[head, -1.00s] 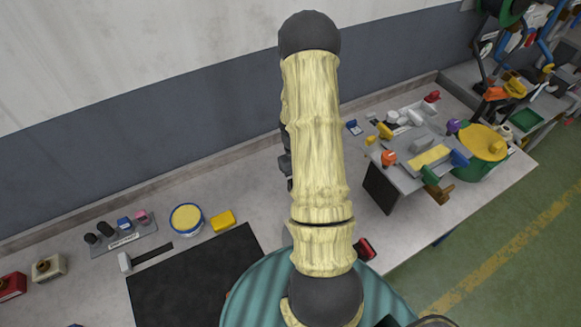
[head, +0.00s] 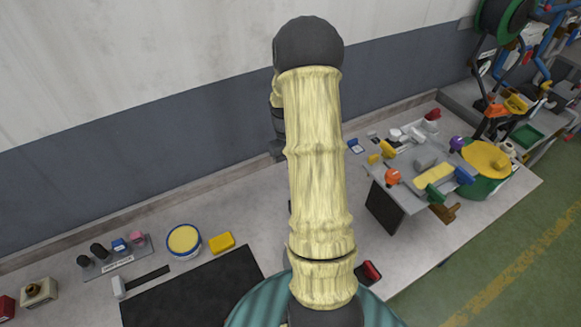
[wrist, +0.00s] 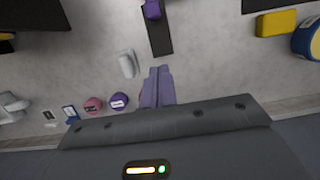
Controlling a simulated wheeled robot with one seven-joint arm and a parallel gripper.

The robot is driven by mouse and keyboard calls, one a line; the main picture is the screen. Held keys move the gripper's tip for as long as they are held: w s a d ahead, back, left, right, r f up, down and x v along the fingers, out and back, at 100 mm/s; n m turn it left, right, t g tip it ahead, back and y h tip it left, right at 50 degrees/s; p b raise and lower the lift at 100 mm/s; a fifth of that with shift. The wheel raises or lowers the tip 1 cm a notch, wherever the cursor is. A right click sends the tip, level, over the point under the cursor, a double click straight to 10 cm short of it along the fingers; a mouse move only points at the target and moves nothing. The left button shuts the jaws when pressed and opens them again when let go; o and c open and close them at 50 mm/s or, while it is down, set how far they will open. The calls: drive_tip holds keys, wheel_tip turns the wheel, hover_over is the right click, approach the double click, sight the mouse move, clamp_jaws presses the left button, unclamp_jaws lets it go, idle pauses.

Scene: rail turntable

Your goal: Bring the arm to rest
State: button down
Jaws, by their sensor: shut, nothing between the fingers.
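My arm (head: 316,160) with its pale yellow sleeve rises through the middle of the head view. My gripper shows in the wrist view (wrist: 158,82); its two purple-grey fingers lie together, shut with nothing held. It hangs above the grey bench top (wrist: 205,55), apart from the things around it. In the head view the fingers are hidden behind my arm; only a dark part of the wrist shows at the arm's left side.
On the left of the bench are a rack of knobs (head: 118,262), a blue-rimmed tub (head: 184,241), a yellow block (head: 221,243) and a black mat (head: 205,295). A cluttered raised board (head: 400,190) and a green drum (head: 485,165) stand on the right. The wall (head: 150,130) runs behind.

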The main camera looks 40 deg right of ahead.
drive_tip(key=shift+v, duration=0.85)
drive_tip(key=shift+w+a, duration=0.1)
drive_tip(key=shift+a, duration=0.1)
drive_tip(key=s+a+r+t, duration=0.2)
drive_tip(key=s+a+r, duration=0.2)
drive_tip(key=a, duration=0.6)
drive_tip(key=s+a+r+n+t, duration=0.1)
drive_tip(key=s+a+r+t, duration=0.2)
drive_tip(key=a, duration=0.8)
drive_tip(key=shift+s+a+r+n, duration=0.35)
drive_tip(key=shift+s+r, duration=0.45)
drive_tip(key=shift+s, duration=0.35)
